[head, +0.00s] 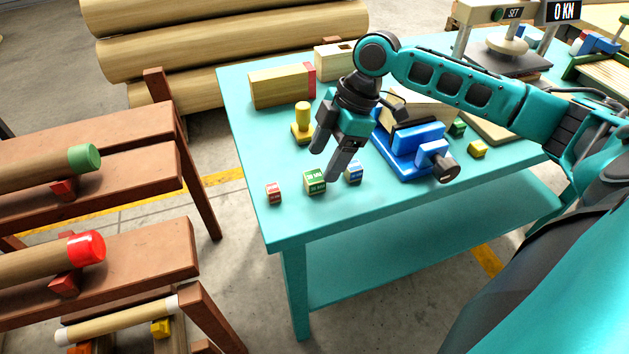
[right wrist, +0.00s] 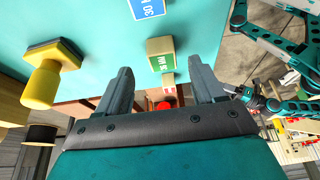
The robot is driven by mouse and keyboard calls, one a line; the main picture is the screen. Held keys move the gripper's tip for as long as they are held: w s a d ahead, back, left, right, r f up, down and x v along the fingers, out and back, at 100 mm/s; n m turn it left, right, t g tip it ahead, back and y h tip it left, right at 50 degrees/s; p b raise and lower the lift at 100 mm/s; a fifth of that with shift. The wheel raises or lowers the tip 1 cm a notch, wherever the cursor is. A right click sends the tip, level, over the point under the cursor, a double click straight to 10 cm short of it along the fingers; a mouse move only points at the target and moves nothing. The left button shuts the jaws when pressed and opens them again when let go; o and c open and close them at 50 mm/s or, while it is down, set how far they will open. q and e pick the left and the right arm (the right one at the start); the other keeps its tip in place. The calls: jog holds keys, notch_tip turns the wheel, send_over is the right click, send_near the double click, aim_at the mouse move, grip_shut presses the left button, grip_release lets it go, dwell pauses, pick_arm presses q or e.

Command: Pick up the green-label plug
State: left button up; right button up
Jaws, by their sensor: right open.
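The green-label plug (head: 314,181) is a small block standing on the teal table near its front left corner. In the right wrist view the green-label plug (right wrist: 161,54) lies between and beyond my two fingertips. My right gripper (head: 328,160) is open, empty and angled down just above and behind the plug; I cannot tell the exact gap. In the right wrist view the open right gripper (right wrist: 161,68) has its fingers on either side of the plug's line. A blue-label plug (head: 353,173) stands to the right and a red-label plug (head: 273,193) to the left.
A yellow stamp-like tool (head: 303,123) stands behind the plugs. A blue clamp (head: 410,150) sits to the right, with a wooden block (head: 280,87) at the back. The table's front edge is close to the plugs. Brown racks (head: 120,260) with capped rolls stand at left.

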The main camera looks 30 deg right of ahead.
aim_at(316, 175)
jog(key=x, duration=0.4)
jog(key=shift+a+f+b, duration=0.15)
jog(key=shift+a+b, duration=0.1)
jog(key=shift+b, duration=0.1)
jog(key=c, duration=1.1)
